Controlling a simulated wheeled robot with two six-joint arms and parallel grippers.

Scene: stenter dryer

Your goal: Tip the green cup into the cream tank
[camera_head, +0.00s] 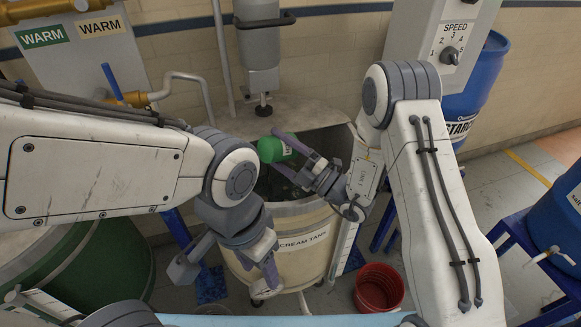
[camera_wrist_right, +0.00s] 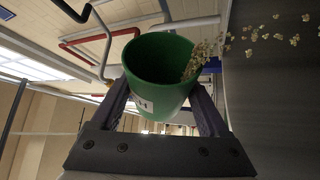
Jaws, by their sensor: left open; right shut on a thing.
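The green cup (camera_head: 271,150) is in my right gripper (camera_head: 282,151), over the mouth of the cream tank (camera_head: 290,248). It lies tipped on its side. In the right wrist view the cup (camera_wrist_right: 158,72) is held between both fingers, with pale flakes at its rim and more flakes in the air beyond it, so its contents are pouring out. The tank's label faces me; its dark inside is partly hidden by my right gripper and arm. My left gripper (camera_head: 227,268) is open and empty, in front of the tank's left side.
A red bucket (camera_head: 379,288) stands on the floor right of the tank. A blue starch drum (camera_head: 480,80) is at the back right, another blue drum (camera_head: 568,222) at the right edge. A grey vertical mixer post (camera_head: 259,50) stands behind the tank. A green vat (camera_head: 105,262) is at left.

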